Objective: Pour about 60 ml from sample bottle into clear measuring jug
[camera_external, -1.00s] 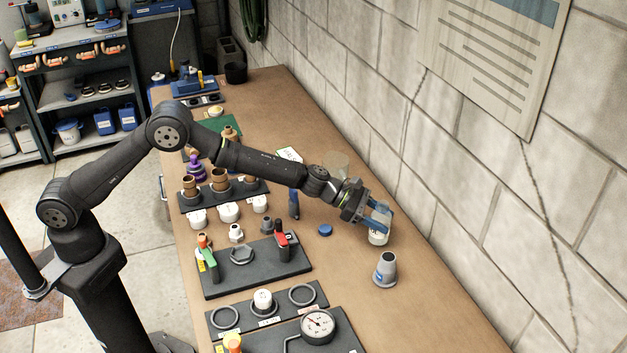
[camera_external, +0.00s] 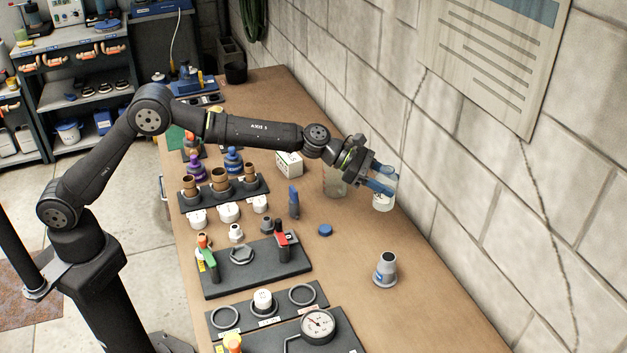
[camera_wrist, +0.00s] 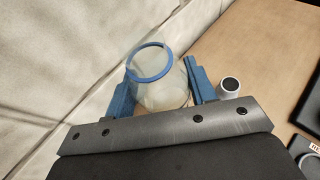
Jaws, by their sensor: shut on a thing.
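My gripper (camera_external: 378,180) is shut on the sample bottle (camera_external: 383,203), a clear bottle with pale contents low in it. The bottle is held upright or nearly so, apparently above the bench near the wall. In the wrist view the bottle (camera_wrist: 162,92) sits between the blue fingers (camera_wrist: 160,92), and its mouth has a blue ring. The clear measuring jug (camera_external: 335,184) stands on the bench just left of the gripper, partly hidden behind my wrist. A blue cap (camera_external: 325,230) lies on the bench in front of them.
A grey fitting (camera_external: 385,269) stands on the bench to the right front; it also shows in the wrist view (camera_wrist: 230,86). A white box (camera_external: 289,164) is left of the jug. Black panels with fittings and a gauge (camera_external: 317,326) fill the left front. The block wall (camera_external: 480,180) bounds the right.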

